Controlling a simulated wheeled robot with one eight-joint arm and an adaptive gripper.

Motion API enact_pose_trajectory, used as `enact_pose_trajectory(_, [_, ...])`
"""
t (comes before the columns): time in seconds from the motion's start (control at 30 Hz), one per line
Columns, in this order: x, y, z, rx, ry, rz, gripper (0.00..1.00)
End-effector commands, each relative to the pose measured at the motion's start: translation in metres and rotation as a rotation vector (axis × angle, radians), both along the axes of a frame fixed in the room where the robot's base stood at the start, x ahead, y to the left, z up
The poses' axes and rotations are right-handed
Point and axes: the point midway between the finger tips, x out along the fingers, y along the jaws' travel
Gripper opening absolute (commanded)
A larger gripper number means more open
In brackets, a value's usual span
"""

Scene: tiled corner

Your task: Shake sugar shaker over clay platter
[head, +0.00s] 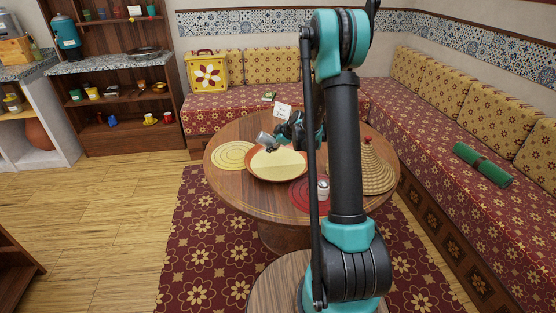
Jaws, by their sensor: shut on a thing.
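The clay platter (277,180) lies on the round wooden table, with an orange rim and a pale yellow inside. My gripper (281,134) is over the platter's far side, small and dark in the head view. It is shut on a grey metallic shaker (264,139), which I take as the sugar shaker. The shaker is tilted well over to the left, above the platter's far left edge. Its holes and any falling sugar are too small to tell. My arm hides part of the table right of the platter.
The round table (225,187) also bears a yellow round mat (230,155), a red mat (299,196) with a small white-and-metal container (323,190), and a cone-shaped woven cover (376,170). Patterned benches (455,145) border the table.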

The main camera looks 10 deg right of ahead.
Motion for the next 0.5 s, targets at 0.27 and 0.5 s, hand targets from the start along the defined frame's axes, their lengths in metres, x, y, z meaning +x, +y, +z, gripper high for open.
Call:
enact_pose_trajectory(0.27, [0.0000,0.0000,-0.0137,0.000,0.000,0.000,0.12])
enact_pose_trajectory(0.5, [0.0000,0.0000,-0.0135,0.000,0.000,0.000,0.12])
